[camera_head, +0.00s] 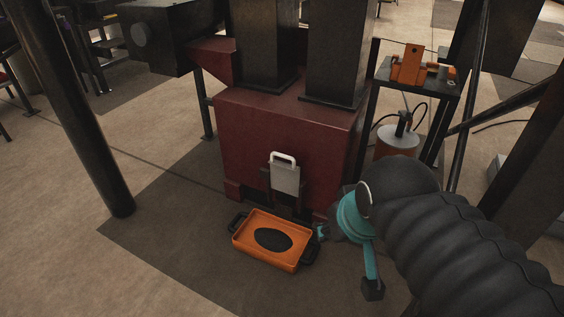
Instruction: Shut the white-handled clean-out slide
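The clean-out slide (285,180) is a grey plate on the front of the dark red press base (240,145). Its white handle (283,157) is at the top. The plate sits high between dark side guides, with a dark opening (287,207) showing below it. My gripper (346,260) is at the right, in front of the base and lower than the handle, apart from the slide. Its teal fingers are spread, with one dark tip low and the other near the tray's right end. Nothing shows between them.
An orange tray (245,245) with a dark oval lies on the floor mat below the slide. A dark post (85,130) stands at the left. At the right are a stand with orange parts (410,65) and an orange-and-grey canister (397,140). The floor left of the tray is clear.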

